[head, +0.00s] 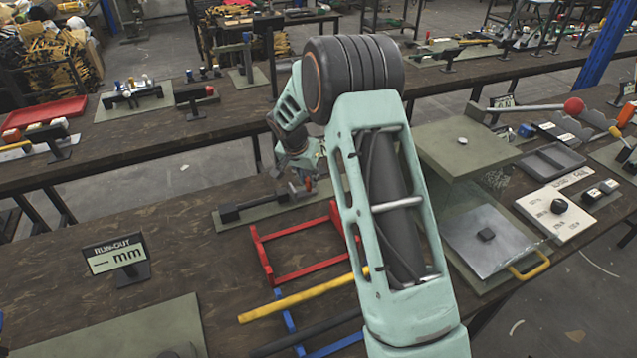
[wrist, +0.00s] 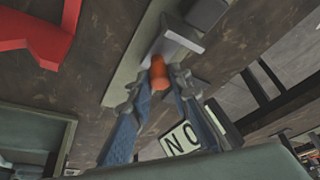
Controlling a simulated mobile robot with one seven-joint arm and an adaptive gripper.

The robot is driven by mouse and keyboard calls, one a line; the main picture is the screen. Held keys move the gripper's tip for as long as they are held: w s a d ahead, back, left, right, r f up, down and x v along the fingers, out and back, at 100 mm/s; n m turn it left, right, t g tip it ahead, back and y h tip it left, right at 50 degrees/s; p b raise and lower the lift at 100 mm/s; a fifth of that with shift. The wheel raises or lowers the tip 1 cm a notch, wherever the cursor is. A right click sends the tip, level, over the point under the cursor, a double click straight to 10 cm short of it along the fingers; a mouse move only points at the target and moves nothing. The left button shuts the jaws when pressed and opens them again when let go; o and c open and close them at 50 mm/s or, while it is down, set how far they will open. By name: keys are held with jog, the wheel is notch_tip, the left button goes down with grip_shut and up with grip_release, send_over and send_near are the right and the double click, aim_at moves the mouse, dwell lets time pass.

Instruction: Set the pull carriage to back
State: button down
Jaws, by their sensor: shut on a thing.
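The pull carriage shows in the wrist view as a grey block (wrist: 178,42) with an orange-red knob (wrist: 158,73), on a pale green base plate (wrist: 125,85). My gripper (wrist: 160,82) has its two blue-grey fingers shut on the knob, one finger on each side. In the head view my gripper (head: 304,182) is at the right part of the slide's green base plate (head: 238,222), by the end of a dark rail (head: 262,205). My arm and gripper hide part of the carriage there. The back end cannot be told from these views.
A red frame (head: 300,229) lies just in front of the slide. A yellow bar (head: 290,300) and dark and blue bars lie nearer. A RUN-OUT sign (head: 117,254) stands at left. A sign reading "NO" (wrist: 182,140) is close to my fingers in the wrist view.

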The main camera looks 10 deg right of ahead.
jog(key=shift+s+a, duration=0.1)
jog(key=shift+a, duration=0.55)
jog(key=c, duration=1.8)
grip_release()
jog(key=shift+a, duration=0.1)
jog(key=shift+r, duration=0.2)
jog(key=v, duration=1.1)
jog(key=shift+s+r, duration=0.25)
jog(key=shift+a, duration=0.1)
